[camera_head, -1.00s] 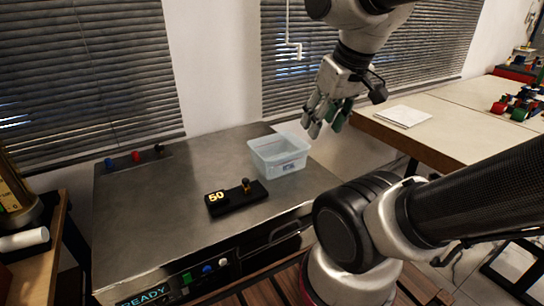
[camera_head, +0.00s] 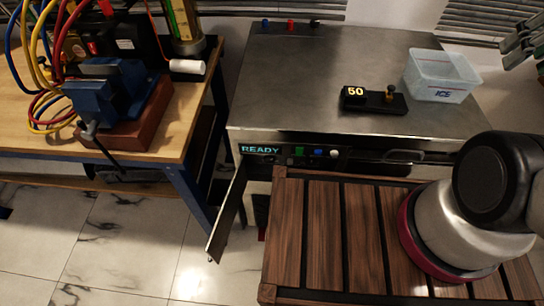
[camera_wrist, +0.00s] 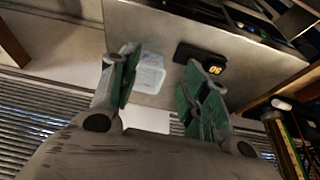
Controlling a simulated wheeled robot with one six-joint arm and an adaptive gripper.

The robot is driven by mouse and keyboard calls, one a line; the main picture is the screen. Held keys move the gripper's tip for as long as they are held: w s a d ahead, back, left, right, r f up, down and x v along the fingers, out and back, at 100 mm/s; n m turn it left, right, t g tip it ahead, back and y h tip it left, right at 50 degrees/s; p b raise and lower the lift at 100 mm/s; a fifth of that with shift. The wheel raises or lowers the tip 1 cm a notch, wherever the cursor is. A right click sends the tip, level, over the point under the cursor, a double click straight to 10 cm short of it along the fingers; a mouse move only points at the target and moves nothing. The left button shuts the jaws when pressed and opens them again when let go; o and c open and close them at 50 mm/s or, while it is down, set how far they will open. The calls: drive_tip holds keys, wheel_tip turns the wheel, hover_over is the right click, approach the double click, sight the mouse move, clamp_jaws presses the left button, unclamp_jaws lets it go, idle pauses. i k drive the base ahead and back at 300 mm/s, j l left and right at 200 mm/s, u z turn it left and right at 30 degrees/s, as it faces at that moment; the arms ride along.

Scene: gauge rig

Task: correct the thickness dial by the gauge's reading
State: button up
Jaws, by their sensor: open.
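A black box (camera_head: 374,100) lies on the grey metal bench, with a lit yellow 50 at its left end and a small brass-coloured knob (camera_head: 389,93) at its right. It also shows in the wrist view (camera_wrist: 190,52), beyond my fingers. My gripper (camera_head: 522,45) is at the upper right edge of the head view, partly cut off, and is open and empty. In the wrist view its green-padded fingers (camera_wrist: 160,88) are spread apart. A tall yellow-faced instrument (camera_head: 184,20) stands on the left table, its top cut off; I cannot read it.
A clear bin marked ICE (camera_head: 440,76) stands right of the black box. The bench front has a READY display (camera_head: 259,149), coloured buttons and an open flap (camera_head: 228,215). A blue vise (camera_head: 108,90), cables and a white cylinder (camera_head: 187,66) are on the left table.

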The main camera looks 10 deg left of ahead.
sight(267, 159)
drive_tip(key=k+l+u, duration=0.6)
drive_tip(key=k+u, duration=0.15)
drive_tip(key=k, duration=0.15)
